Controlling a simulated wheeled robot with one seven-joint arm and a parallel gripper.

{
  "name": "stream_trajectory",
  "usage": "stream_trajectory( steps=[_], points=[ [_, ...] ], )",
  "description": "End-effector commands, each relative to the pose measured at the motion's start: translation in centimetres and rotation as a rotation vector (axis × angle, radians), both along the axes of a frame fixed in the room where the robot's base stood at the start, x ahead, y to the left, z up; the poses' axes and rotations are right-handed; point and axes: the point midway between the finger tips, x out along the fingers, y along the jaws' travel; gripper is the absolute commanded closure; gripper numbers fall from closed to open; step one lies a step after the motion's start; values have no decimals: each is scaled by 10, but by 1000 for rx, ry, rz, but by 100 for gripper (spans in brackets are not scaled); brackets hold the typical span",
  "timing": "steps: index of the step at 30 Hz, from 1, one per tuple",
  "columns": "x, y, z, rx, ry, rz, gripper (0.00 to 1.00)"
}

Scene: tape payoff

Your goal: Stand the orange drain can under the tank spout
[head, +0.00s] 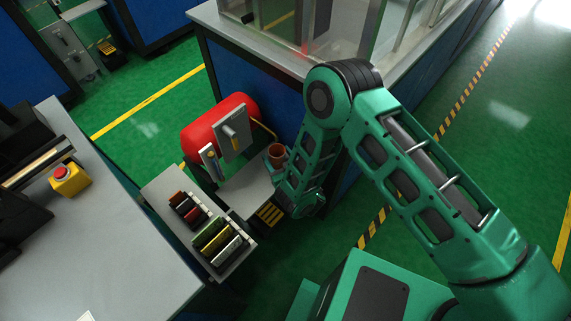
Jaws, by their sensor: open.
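The orange drain can (276,155) is a small brownish-orange cup with a dark open top. It looks upright, at the right end of the grey stand, just left of my forearm. The red tank (207,125) lies on its side behind a grey panel. A thin brass-coloured pipe, the spout (266,130), curves from the tank's right side down toward the can. I cannot tell whether the can is directly under its end. My gripper (281,190) is low beside the stand, mostly hidden by my wrist, and open. I see nothing held in it.
A grey shelf (187,241) with several coloured blocks stands left of the stand. A yellow-and-black striped plate (270,213) is at the stand's front. A blue cabinet (245,78) with a glazed top is close behind. A grey bench (110,240) with a red button fills the left.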

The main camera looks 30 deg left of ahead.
Motion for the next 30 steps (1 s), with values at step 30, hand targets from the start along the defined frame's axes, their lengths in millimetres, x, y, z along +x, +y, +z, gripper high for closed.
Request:
stream_trajectory(
  steps=[30],
  points=[
    [-36, -46, 14, -10, 11, 1, 39]
  ],
)
